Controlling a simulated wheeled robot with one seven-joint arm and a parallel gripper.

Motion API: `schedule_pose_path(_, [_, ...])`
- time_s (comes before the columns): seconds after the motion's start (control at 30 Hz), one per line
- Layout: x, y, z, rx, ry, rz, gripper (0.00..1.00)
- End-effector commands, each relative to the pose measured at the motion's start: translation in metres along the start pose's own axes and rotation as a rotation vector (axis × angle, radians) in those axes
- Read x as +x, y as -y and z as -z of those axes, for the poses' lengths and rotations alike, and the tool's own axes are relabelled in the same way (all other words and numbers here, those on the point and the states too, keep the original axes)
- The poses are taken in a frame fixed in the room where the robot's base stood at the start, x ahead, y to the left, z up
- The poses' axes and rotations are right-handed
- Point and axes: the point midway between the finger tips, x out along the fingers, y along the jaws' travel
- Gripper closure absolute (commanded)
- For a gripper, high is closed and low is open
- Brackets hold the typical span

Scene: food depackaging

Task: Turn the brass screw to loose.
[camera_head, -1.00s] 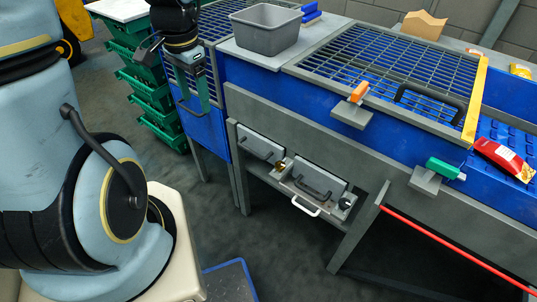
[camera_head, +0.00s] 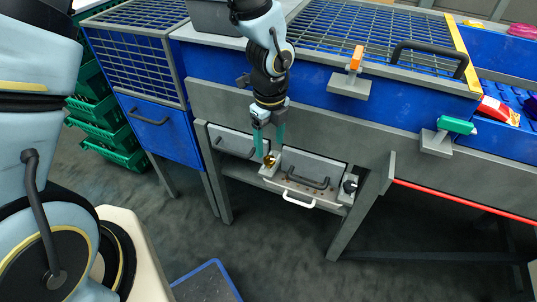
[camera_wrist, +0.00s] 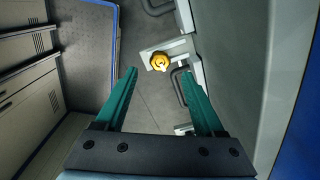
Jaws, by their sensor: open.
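The brass screw (camera_head: 269,161) sits on a small grey bracket at the left end of the drawer unit under the machine. In the wrist view the screw (camera_wrist: 160,61) is a round yellow knob, ahead of and between the two green fingers. My gripper (camera_head: 268,151) hangs in front of the machine, with its fingertips close to the screw in the head view. In the wrist view my gripper (camera_wrist: 158,80) is open and empty, and the screw appears beyond the fingertips, apart from them.
Grey panels with dark handles (camera_head: 308,180) and a white handle (camera_head: 298,200) lie right of the screw. A dark knob (camera_head: 349,186) is at the unit's right end. The floor (camera_head: 270,250) below is open.

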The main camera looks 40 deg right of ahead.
Motion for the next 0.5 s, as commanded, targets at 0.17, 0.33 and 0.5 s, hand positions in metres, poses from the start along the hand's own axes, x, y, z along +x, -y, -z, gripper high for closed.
schedule_pose_path(0.17, [0.031, -0.001, 0.000, -0.001, -0.001, -0.003, 0.30])
schedule_pose_path(0.33, [0.047, -0.001, 0.000, -0.002, -0.001, -0.002, 0.30])
schedule_pose_path(0.5, [0.051, 0.000, 0.000, -0.003, 0.000, 0.001, 0.30])
